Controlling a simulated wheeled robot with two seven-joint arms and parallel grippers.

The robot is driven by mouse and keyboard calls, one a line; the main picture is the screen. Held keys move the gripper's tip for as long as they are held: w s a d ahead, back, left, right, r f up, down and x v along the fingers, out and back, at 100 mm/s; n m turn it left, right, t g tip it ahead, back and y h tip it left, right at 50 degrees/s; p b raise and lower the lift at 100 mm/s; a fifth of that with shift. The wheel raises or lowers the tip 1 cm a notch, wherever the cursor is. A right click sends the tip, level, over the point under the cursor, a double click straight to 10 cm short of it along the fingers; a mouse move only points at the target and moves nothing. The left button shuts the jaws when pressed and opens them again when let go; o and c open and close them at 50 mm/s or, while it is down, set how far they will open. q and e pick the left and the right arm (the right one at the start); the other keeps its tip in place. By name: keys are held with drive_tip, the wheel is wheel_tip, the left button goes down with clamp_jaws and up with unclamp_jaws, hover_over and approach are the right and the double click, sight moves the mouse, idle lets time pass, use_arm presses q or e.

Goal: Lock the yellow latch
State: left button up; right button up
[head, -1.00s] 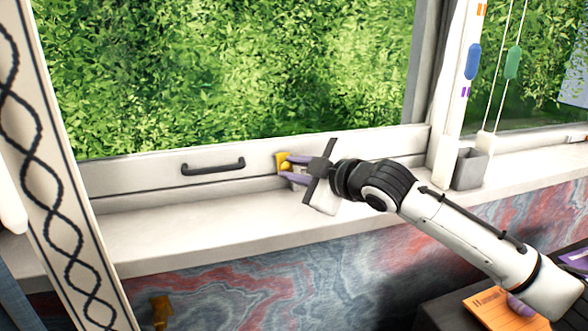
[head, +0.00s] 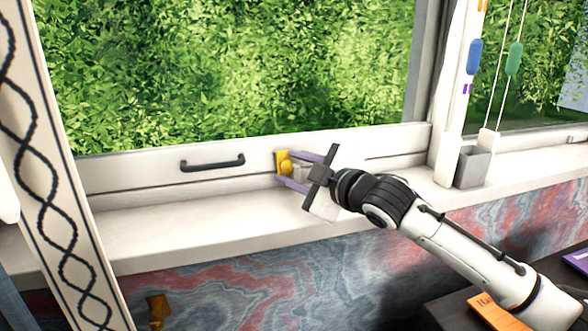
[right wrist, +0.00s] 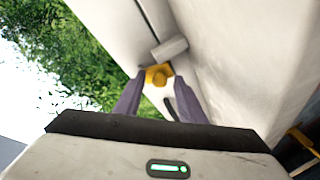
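The yellow latch (head: 283,161) is on the lower window frame, right of the dark handle. It also shows in the right wrist view (right wrist: 158,76), with a pale grey block (right wrist: 169,48) beside it. My right gripper (head: 287,166) is at the latch with its purple fingers apart. In the right wrist view, the gripper (right wrist: 159,82) has one fingertip on each side of the latch, with gaps visible. I cannot tell whether either fingertip touches it. My left gripper is not in view.
A dark handle (head: 212,163) is on the window frame to the left. A grey cup (head: 471,166) stands on the white sill (head: 190,232) at right. Blind cords with blue and green pulls hang above it. The sill left of my gripper is clear.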

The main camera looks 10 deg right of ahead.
drive_tip(key=shift+s+d, duration=0.1)
drive_tip(key=v, duration=1)
drive_tip(key=shift+p, duration=0.3)
